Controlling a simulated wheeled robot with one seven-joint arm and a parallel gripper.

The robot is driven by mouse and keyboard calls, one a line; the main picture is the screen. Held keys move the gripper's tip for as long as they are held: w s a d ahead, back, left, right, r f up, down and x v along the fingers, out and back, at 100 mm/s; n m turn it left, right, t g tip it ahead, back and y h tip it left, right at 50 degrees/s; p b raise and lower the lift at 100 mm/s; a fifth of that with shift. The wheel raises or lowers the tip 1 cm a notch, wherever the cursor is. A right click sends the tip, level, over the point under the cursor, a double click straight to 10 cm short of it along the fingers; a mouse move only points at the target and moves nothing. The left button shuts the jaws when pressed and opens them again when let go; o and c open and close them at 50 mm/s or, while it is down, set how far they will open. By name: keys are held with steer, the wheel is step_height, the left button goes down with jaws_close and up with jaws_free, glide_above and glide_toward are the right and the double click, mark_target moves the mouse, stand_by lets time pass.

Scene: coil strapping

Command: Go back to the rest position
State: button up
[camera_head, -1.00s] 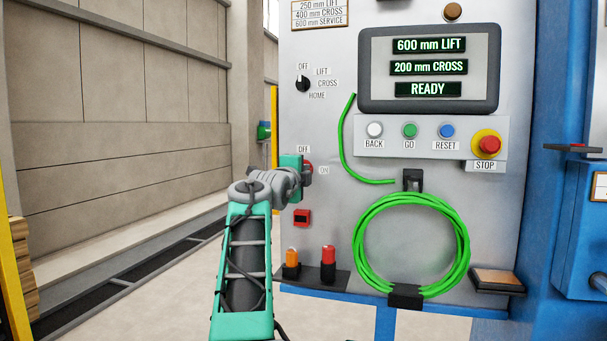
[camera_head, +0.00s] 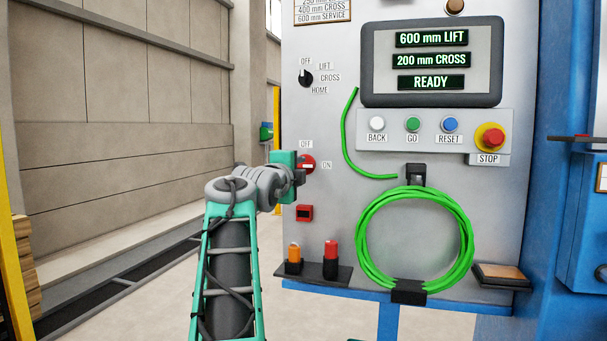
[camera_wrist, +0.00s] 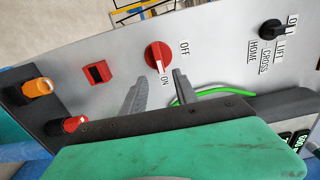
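My gripper (camera_head: 297,172) is in front of the control panel, close to the left of the red rotary switch (camera_head: 309,163). In the wrist view its two grey fingers (camera_wrist: 160,76) stand apart with nothing between them. The red switch (camera_wrist: 158,56) is just beyond the fingertips, and its white mark points toward ON. Whether a fingertip touches the switch is hard to tell, but a gap seems to show.
The panel (camera_head: 330,215) carries a black selector (camera_head: 306,77), a screen (camera_head: 433,62) reading READY, and buttons. A green strap coil (camera_head: 366,245) hangs at right. Orange (camera_head: 294,253) and red (camera_head: 331,250) capped items stand on a low shelf. Open floor lies at left.

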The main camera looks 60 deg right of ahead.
steer(key=shift+s+a, duration=0.1)
steer(key=shift+a, duration=0.2)
